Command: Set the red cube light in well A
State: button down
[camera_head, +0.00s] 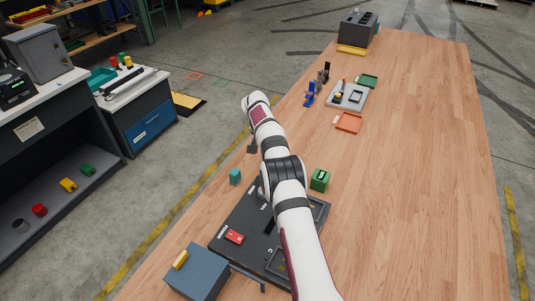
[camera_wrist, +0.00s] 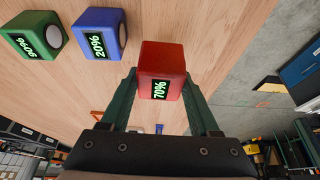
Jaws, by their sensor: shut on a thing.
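In the wrist view, my gripper (camera_wrist: 160,80) is shut on the red cube light (camera_wrist: 162,57). The cube's dark display reads 70% and faces the camera. In the head view, my arm reaches over the table and the red cube cannot be made out. A black panel (camera_head: 228,247) with framed recesses lies partly under my arm. Its small letters are too unclear to tell which recess is well A. A blue cube light (camera_wrist: 99,32) reading 20% and a green one (camera_wrist: 35,36) show beside the held cube.
A green cube (camera_head: 319,180) stands right of my arm, by the panel. A blue-grey box (camera_head: 197,272) with a yellow top piece is at the near left. An orange tray (camera_head: 348,123) lies farther back. The table's right side is clear.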

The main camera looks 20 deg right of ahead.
jog(key=s+d+r, duration=0.6)
jog(key=s+d, duration=0.1)
jog(key=d, duration=0.1)
jog(key=shift+s+a+f+n+y, duration=0.65)
jog(key=shift+s+n+y, duration=0.45)
jog(key=shift+s+n, duration=1.7)
jog(key=shift+s+a+f+n+y, duration=0.5)
jog(key=shift+s+f+n+y, duration=0.45)
jog(key=shift+s+n, duration=1.85)
jog(key=shift+s+a+f+n+y, duration=0.6)
jog(key=shift+s+n+y, duration=0.65)
jog(key=shift+s+n, duration=1.55)
jog(key=shift+w+f+n, duration=0.25)
jog(key=shift+w+n, duration=0.45)
jog(key=shift+w, duration=0.05)
jog(key=shift+f, duration=0.3)
jog(key=shift+f, duration=0.15)
jog(key=shift+f, duration=0.75)
